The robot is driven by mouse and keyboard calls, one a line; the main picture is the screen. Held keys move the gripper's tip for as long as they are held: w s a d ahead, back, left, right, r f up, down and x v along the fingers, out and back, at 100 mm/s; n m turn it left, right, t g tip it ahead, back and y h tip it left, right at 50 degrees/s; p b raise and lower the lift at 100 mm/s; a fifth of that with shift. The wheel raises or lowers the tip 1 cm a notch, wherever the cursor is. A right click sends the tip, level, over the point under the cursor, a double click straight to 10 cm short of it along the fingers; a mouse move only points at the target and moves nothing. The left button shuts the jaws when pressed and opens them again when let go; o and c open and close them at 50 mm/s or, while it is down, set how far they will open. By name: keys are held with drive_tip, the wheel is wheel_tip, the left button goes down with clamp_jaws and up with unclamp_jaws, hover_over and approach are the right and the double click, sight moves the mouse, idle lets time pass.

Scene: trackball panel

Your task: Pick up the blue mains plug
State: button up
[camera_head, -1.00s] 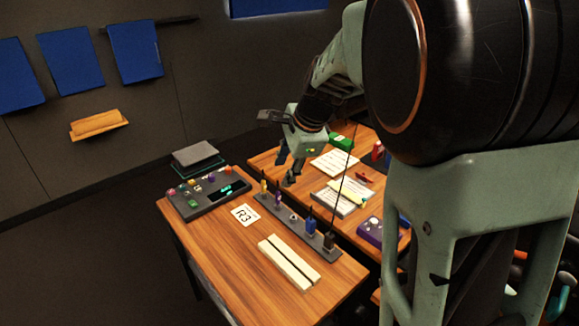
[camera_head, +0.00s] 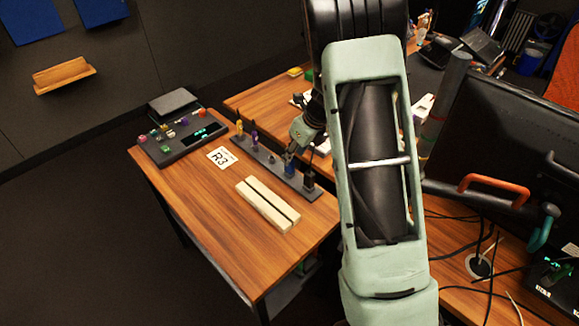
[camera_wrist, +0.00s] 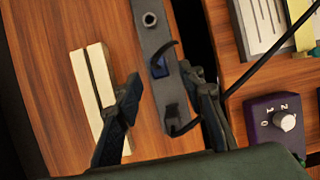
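The blue mains plug (camera_wrist: 159,68) sits in a slot of the dark grey rack (camera_wrist: 152,38), with a dark cable rising from it. It also shows in the head view (camera_head: 289,170), partly hidden by my gripper. My gripper (camera_wrist: 163,86) is open over the rack. In the wrist view one finger lies left of the plug and the other right of it, both apart from it. Nothing is held. How high the fingertips are above the plug is hard to tell.
A black plug (camera_head: 309,180) stands at the rack's near end, close to the blue one. Yellow (camera_head: 239,127) and purple (camera_head: 254,138) plugs stand farther along. A pale slotted block (camera_head: 268,205) lies left of the rack. A purple knob box (camera_wrist: 275,122) is to the right.

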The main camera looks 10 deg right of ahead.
drive_tip(key=x, duration=0.5)
drive_tip(key=shift+w+a, duration=0.1)
drive_tip(key=shift+c, duration=0.3)
drive_tip(key=shift+r, duration=0.1)
clamp_jaws()
